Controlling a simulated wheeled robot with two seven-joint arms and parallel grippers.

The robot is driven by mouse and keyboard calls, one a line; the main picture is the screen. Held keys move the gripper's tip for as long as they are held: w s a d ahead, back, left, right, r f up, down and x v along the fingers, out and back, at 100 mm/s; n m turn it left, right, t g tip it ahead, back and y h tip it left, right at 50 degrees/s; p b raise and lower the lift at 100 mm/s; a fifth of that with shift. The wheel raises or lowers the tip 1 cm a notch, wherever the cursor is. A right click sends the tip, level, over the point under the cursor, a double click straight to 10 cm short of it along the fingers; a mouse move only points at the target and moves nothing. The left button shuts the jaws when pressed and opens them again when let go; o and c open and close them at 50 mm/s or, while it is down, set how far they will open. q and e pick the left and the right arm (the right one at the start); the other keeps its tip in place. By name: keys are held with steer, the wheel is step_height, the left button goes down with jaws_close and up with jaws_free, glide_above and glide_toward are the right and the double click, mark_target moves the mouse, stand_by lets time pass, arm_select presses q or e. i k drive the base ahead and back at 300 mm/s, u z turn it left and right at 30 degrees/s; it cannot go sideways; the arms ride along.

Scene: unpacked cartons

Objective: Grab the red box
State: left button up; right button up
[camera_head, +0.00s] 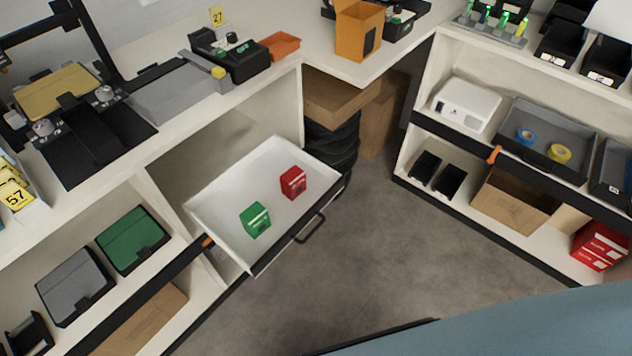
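A small red box (293,183) with a pale label stands in the open white drawer (228,186), toward the drawer's right side. A green box (255,220) stands in the same drawer, to the left and nearer its front. A larger red box or stack of red boxes (600,246) with white markings is on the lower shelf at the far right. Neither of my grippers shows in the head view.
The drawer's front has a black handle (310,228). Grey floor (370,260) is open in front of it. Shelves flank both sides, with a green bin (132,240) left and a cardboard box (513,200) right. A blue surface (500,325) fills the bottom right.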

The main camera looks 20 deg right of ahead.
mark_target(294, 182)
steer(key=z, duration=0.9)
steer(key=i, duration=0.75)
steer(key=u, duration=1.4)
